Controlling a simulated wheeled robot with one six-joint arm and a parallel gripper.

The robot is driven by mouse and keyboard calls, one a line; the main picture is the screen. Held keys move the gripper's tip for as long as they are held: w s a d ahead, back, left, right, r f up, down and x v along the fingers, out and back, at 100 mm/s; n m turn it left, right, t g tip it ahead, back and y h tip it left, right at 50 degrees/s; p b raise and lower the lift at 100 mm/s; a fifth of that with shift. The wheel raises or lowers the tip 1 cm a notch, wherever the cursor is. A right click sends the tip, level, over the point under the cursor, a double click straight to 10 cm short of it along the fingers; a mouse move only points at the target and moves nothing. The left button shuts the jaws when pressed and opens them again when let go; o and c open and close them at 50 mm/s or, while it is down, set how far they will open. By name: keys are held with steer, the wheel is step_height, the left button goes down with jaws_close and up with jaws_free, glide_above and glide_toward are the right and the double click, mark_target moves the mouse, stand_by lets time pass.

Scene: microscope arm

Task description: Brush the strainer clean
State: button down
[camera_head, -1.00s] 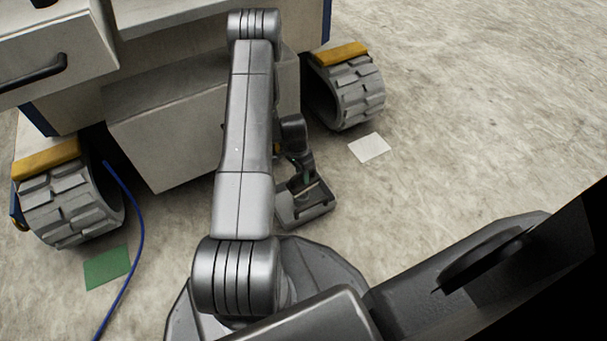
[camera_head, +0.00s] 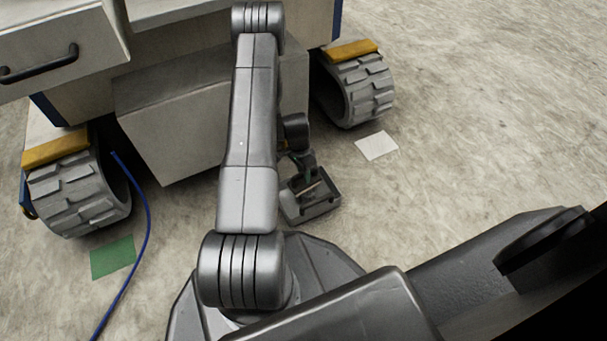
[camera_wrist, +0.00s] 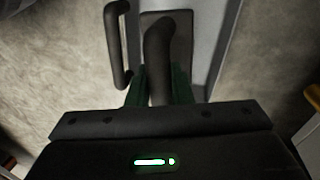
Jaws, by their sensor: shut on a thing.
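In the wrist view my gripper (camera_wrist: 160,92) has its green fingers closed on both sides of a dark curved handle (camera_wrist: 160,45), which looks like the brush handle. A dark flat plate (camera_wrist: 182,28) shows behind the handle, over a pale grey surface. In the head view my gripper (camera_head: 303,180) is small and points down at a shallow grey open-topped box (camera_head: 320,208) on the floor, perhaps the strainer. A thin brownish strip lies across the box by the fingers. Whether bristles touch anything cannot be told.
A large wheeled machine with a drawer (camera_head: 60,40) and ridged wheels (camera_head: 362,88) stands behind the box. A blue cable (camera_head: 140,250) and a green patch (camera_head: 112,257) lie at left, a white patch (camera_head: 377,146) at right. The right floor is clear. A black bar handle (camera_wrist: 118,45) shows in the wrist view.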

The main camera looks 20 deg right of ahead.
steer(key=shift+w+d, duration=0.15)
steer(key=shift+d, duration=0.5)
steer(key=shift+w+d, duration=0.15)
steer(key=shift+d, duration=0.45)
steer(key=shift+s+a, duration=0.2)
steer(key=shift+a, duration=0.55)
steer(key=shift+s+a, duration=0.15)
steer(key=shift+a, duration=0.6)
steer(key=shift+r, duration=0.15)
steer(key=shift+r+p, duration=1.6)
steer(key=shift+r, duration=1.75)
